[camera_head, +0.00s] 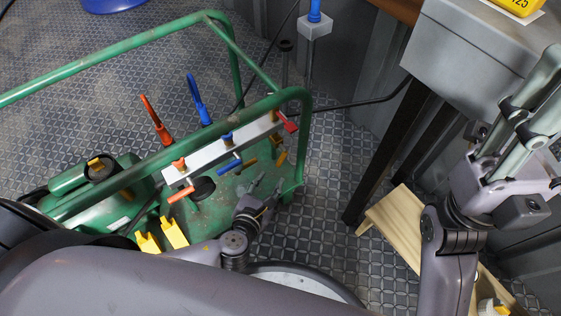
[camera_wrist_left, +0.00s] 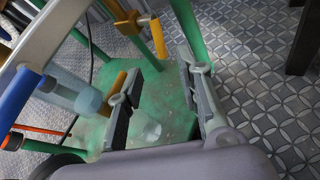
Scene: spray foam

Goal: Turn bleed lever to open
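A silver manifold bar (camera_head: 215,153) on the green cart carries red, blue and orange levers; I cannot tell which one is the bleed lever. An orange-yellow handle (camera_head: 281,158) and a blue handle (camera_head: 229,167) hang at its near side. In the left wrist view, the blue handle (camera_wrist_left: 17,98) is at left and an orange-yellow handle (camera_wrist_left: 131,82) is near the left finger. My left gripper (camera_head: 267,188) is open and empty, below the bar's right end, fingers apart in the wrist view (camera_wrist_left: 160,90). My right gripper (camera_head: 533,112) is open and empty, raised at right.
The green cart frame (camera_head: 303,140) rises around the manifold, its upright close to my left gripper. Yellow clips (camera_head: 172,233) sit at the cart's near side. A grey box-like table (camera_head: 470,60) and a wooden step (camera_head: 400,222) stand at right. Floor between is clear.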

